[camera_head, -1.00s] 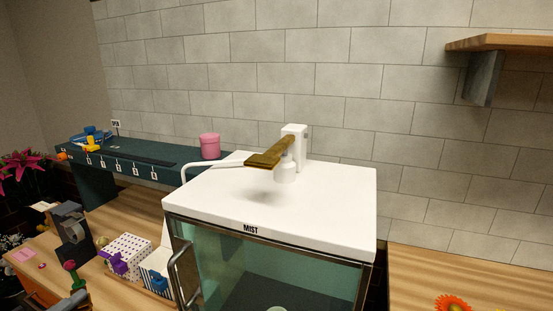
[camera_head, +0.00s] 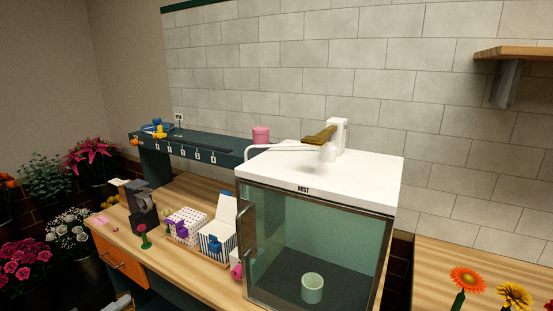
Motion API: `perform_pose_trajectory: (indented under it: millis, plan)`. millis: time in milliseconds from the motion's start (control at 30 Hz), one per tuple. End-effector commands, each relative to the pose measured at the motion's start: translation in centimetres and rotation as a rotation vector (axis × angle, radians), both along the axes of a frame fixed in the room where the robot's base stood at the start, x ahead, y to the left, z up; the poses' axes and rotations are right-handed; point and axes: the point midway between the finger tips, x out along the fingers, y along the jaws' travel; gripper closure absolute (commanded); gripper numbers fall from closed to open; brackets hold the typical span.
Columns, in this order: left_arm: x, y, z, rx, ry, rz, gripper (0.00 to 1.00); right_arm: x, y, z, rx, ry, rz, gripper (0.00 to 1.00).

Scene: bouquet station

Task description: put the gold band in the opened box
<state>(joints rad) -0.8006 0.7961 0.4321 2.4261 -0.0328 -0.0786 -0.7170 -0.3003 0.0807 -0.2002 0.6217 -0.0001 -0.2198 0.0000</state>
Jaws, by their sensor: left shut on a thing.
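The opened box (camera_head: 227,244), blue-and-white striped with a blue bow on its front, stands on the wooden counter with its pale lid raised. I cannot make out the gold band in this view. A pale grey part of my left gripper (camera_head: 119,302) shows at the bottom edge, left of and nearer than the box, well apart from it. Its fingertips are hardly visible. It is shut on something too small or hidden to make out. My right gripper is not in view.
A white polka-dot box (camera_head: 182,222) with a purple bow stands left of the opened box. A rose (camera_head: 142,229) and a dark dispenser (camera_head: 139,207) stand further left. The glass mist cabinet (camera_head: 320,259) rises close on the right.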

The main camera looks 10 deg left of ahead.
Motion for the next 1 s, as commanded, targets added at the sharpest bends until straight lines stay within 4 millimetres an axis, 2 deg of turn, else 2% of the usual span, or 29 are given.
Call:
perform_pose_trajectory:
  millis: [167, 267, 433, 600, 700, 800, 1000]
  plan:
    - [0.1, -1.7, -4.0, -0.008, -0.001, 0.000, 1.00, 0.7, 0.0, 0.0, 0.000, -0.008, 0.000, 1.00]
    - [0.4, -3.6, -6.0, -0.007, -0.003, -0.015, 1.00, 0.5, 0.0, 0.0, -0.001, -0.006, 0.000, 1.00]
    - [2.1, -9.2, -8.2, -0.006, -0.008, -0.079, 1.00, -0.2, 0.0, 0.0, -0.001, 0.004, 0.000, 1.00]
    - [4.3, -15.0, -7.2, -0.001, -0.011, -0.157, 1.00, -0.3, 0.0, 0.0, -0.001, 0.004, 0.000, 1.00]
    - [5.3, -16.7, -5.9, 0.000, -0.009, -0.181, 1.00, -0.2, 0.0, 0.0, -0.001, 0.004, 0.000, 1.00]
    - [6.1, -17.3, -4.8, 0.002, -0.007, -0.186, 1.00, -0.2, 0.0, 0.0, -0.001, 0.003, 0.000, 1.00]
    - [6.6, -17.3, -4.0, 0.001, 0.000, -0.183, 1.00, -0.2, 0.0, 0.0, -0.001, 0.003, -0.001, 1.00]
